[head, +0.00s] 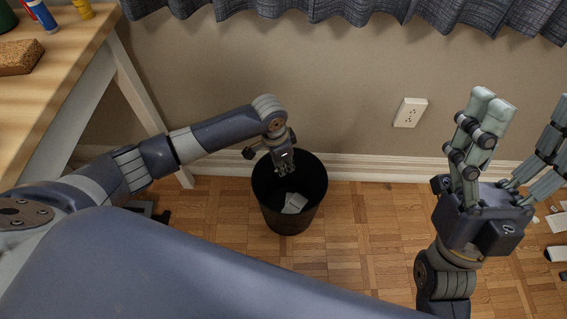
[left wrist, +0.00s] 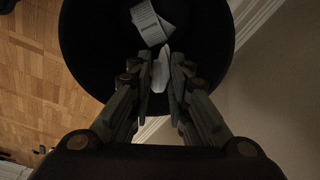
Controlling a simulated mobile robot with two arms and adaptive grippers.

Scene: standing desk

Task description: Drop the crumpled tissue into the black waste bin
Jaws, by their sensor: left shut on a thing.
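The black waste bin (head: 290,211) stands on the floor against the wall. My left gripper (head: 284,172) hangs over the bin's opening, pointing down. In the left wrist view my left gripper (left wrist: 162,85) is shut on the white crumpled tissue (left wrist: 160,72), which sits between its fingertips over the dark inside of the bin (left wrist: 90,60). In the head view the tissue is hard to make out at the fingers. A pale grey-white item (left wrist: 150,22) lies inside the bin, and it also shows in the head view. My right gripper (head: 487,100) is raised at the right, its fingers apart and empty.
A wooden desk (head: 70,52) at the left holds a brown sponge-like block (head: 17,57) and a blue tube (head: 42,14). A wall outlet (head: 410,112) and a dark curtain (head: 300,8) are behind. Small pale items (head: 556,222) lie on the floor at right.

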